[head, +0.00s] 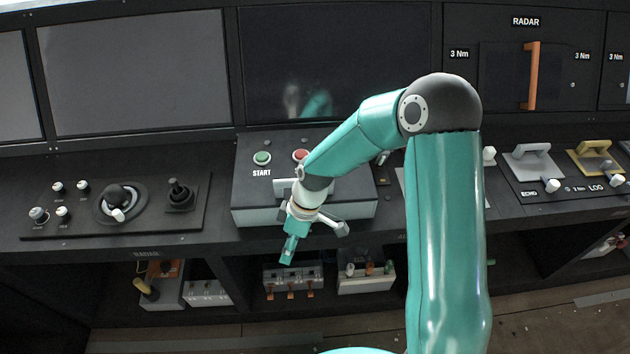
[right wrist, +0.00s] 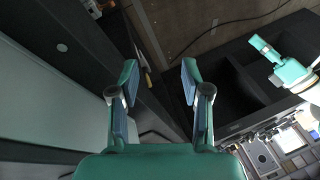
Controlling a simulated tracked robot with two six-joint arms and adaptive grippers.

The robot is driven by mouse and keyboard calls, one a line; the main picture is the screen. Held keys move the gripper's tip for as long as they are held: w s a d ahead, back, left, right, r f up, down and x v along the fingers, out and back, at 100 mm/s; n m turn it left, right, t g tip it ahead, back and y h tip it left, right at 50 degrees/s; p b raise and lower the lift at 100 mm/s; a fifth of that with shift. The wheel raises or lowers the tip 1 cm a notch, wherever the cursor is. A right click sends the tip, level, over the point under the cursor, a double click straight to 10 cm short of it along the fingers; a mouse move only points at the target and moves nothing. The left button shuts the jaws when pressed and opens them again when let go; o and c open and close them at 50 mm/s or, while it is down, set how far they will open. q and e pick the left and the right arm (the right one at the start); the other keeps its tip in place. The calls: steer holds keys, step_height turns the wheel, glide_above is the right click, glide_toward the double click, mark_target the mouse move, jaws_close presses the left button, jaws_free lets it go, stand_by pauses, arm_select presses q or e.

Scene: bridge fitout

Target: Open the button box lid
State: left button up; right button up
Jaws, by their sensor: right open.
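The button box (head: 252,190) stands on the console in the head view, with a dark sloped top and a pale front. A green button (head: 262,158) marked START and a red button (head: 300,155) sit on its top. No raised lid shows; my right arm covers part of the top. My right gripper (head: 314,241) hangs at the box's front edge, pointing down, fingers spread. In the right wrist view its fingers (right wrist: 160,80) are apart with nothing between them. I cannot tell whether it touches the box.
A joystick panel (head: 140,222) lies left of the box. Grey and yellow handled units (head: 535,165) stand right. Open shelves below hold small switch units (head: 293,276). Dark screens (head: 335,65) rise behind. A teal and white part of me shows at the right wrist view's right.

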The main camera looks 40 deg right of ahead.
steer(key=d+r+n+t+b, duration=0.1)
steer(key=d+r+b, duration=0.1)
steer(key=d+r, duration=0.5)
steer(key=d+r+n+t+h+b, duration=0.1)
steer(key=d+r+n+t, duration=0.15)
steer(key=r, duration=0.75)
steer(key=d+r+n+t+b, duration=0.1)
steer(key=d+r+b, duration=0.1)
steer(key=d+r, duration=0.5)
steer(key=x, duration=0.5)
steer(key=a+p+x, duration=0.1)
steer(key=x, duration=0.4)
steer(key=w+x, duration=0.1)
steer(key=x, duration=0.5)
steer(key=shift+a+r+p, duration=0.15)
steer(key=shift+r+p, duration=0.2)
steer(key=shift+r, duration=0.05)
jaws_close()
